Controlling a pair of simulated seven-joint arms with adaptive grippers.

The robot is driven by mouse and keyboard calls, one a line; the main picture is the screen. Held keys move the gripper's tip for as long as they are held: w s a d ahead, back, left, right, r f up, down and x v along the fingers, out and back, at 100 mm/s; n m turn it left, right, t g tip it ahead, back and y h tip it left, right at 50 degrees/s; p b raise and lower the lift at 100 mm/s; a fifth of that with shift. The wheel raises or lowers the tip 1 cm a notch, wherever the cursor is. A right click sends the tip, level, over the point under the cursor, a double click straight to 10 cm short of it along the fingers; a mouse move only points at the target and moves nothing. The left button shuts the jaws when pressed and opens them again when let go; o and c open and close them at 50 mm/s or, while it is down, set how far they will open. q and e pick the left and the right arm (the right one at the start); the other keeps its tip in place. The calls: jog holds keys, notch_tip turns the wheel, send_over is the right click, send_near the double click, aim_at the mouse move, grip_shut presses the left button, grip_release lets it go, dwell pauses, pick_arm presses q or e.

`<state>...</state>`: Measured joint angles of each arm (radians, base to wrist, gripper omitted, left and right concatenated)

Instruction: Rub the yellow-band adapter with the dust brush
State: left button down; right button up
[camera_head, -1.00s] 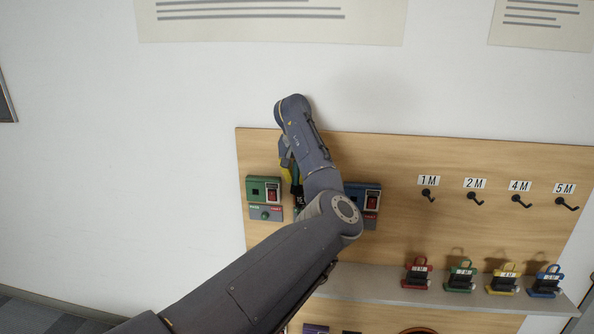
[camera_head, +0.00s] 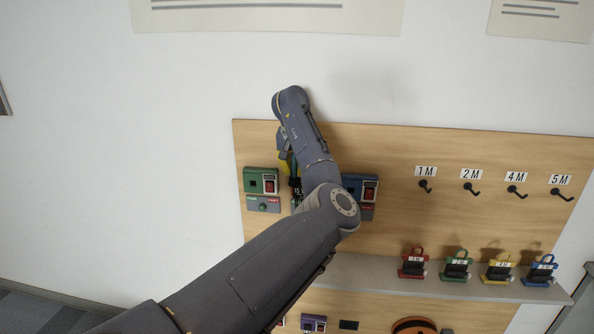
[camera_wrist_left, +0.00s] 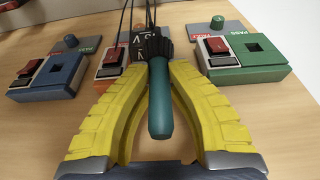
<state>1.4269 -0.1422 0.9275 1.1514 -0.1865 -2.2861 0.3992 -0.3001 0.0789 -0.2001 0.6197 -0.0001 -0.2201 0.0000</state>
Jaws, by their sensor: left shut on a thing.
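My left gripper (camera_wrist_left: 155,95) has its yellow fingers shut on a teal-handled thing (camera_wrist_left: 160,105) in the left wrist view. A black block with white letters (camera_wrist_left: 148,47) is at the handle's far end. I cannot tell whether this is the dust brush. In the head view my left gripper (camera_head: 287,157) is mostly hidden behind my arm, between the green and blue panel units. A black item with yellow parts (camera_head: 498,267), possibly the yellow-band adapter, stands on the shelf at the right, well apart from the gripper. My right gripper is not visible.
A green unit (camera_wrist_left: 245,58), an orange unit (camera_wrist_left: 112,65) and a blue unit (camera_wrist_left: 48,75) with red switches are on the wooden board. The shelf (camera_head: 380,276) also bears red, green and blue items. Several labelled hooks (camera_head: 470,188) are above it.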

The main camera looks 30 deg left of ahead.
pick_arm(q)
jog(key=shift+a+r, duration=0.2)
jog(key=shift+r, duration=3.7)
